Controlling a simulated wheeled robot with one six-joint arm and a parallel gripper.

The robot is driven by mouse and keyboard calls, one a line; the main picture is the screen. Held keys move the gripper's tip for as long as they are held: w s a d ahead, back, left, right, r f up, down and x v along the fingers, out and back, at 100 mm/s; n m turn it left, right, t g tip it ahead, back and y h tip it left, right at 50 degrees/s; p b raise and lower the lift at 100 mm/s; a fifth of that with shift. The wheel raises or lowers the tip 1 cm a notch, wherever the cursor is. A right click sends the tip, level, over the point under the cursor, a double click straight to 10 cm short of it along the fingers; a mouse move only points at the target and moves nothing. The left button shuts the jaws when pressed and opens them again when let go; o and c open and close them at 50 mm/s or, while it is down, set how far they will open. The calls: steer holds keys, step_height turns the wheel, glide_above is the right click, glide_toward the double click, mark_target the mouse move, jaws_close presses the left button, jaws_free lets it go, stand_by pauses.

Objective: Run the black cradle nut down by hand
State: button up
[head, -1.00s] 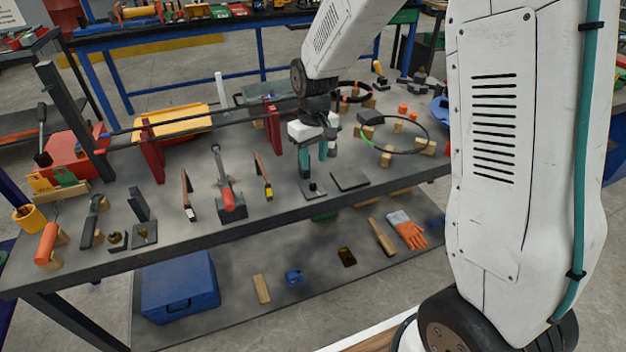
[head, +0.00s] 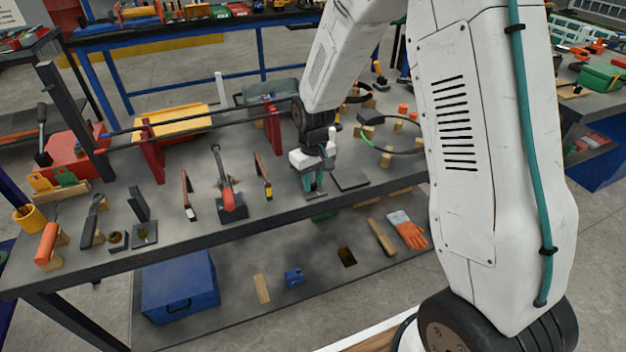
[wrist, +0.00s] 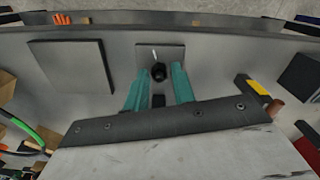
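The black cradle nut (wrist: 158,72) shows in the wrist view as a small dark round piece over a square grey plate (wrist: 175,51), with a thin pale stud beside it. My gripper (wrist: 159,70) has teal fingers spread to either side of the nut, with a visible gap on each side. In the head view my gripper (head: 314,187) points down at the small plate near the bench's front edge, and its fingers hide the nut there. How high the nut sits on its stud cannot be told.
A flat dark plate (head: 349,180) lies just right of my gripper. A black-and-green hoop (head: 392,148) rests on wooden blocks behind right. The bench front edge is close.

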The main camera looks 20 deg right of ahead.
jaws_close()
steer(key=shift+m, duration=0.3)
